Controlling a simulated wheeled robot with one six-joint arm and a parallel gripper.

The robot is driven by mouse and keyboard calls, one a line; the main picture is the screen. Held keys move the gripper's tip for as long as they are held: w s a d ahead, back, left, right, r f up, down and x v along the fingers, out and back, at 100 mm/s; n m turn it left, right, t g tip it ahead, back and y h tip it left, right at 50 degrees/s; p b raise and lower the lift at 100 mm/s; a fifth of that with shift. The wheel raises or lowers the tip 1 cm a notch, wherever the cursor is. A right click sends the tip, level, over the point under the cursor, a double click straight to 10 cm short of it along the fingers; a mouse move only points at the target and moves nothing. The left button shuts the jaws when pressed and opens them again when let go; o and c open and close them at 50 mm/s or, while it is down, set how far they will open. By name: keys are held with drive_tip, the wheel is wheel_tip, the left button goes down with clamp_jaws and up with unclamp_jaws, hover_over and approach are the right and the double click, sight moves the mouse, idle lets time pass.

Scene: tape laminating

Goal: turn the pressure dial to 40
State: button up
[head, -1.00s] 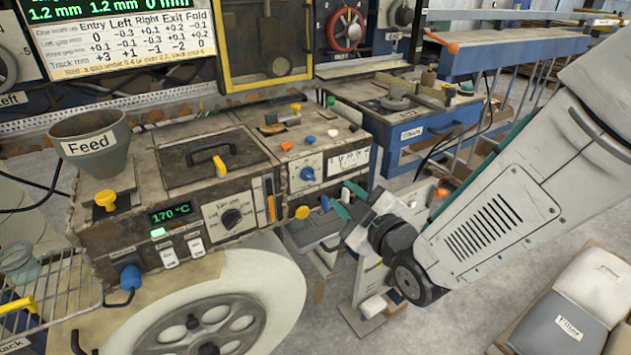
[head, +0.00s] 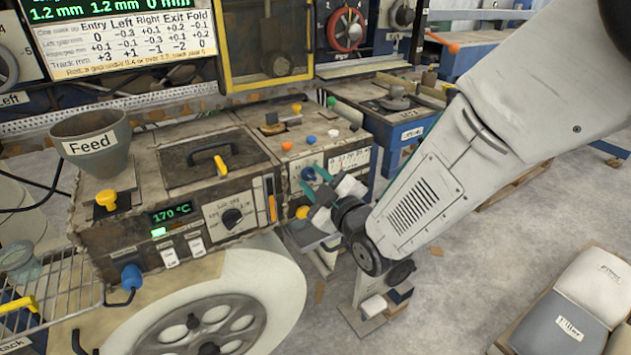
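A blue knob (head: 307,173) sits on the machine's right front face, on a white plate, beside a white numbered scale (head: 350,159). I take it for the pressure dial; its label and setting are too small or hidden to read. My gripper (head: 314,181) is just in front of the knob, its two teal fingers apart. The fingertips overlap the knob's plate in the picture, and I cannot tell whether they touch the knob. A black dial (head: 232,217) on a white marked plate is further left, clear of my gripper.
An orange slider (head: 271,208) and a yellow knob (head: 302,212) lie close to my gripper. A large pale wheel (head: 215,300) stands below.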

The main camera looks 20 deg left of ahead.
clamp_jaws()
drive_tip(key=shift+m, duration=0.5)
drive_tip(key=m, duration=0.5)
drive_tip(key=shift+d+m, duration=0.1)
drive_tip(key=shift+m, duration=0.2)
drive_tip(key=m, duration=0.6)
drive_tip(key=shift+w, duration=0.15)
drive_tip(key=m, duration=0.4)
drive_tip(key=shift+d, duration=0.1)
drive_tip(key=m, duration=0.3)
drive_tip(key=shift+f+m, duration=0.1)
drive_tip(key=shift+m, duration=0.3)
drive_tip(key=m, duration=0.6)
drive_tip(key=shift+w+f+m, duration=0.1)
drive_tip(key=shift+m, duration=0.2)
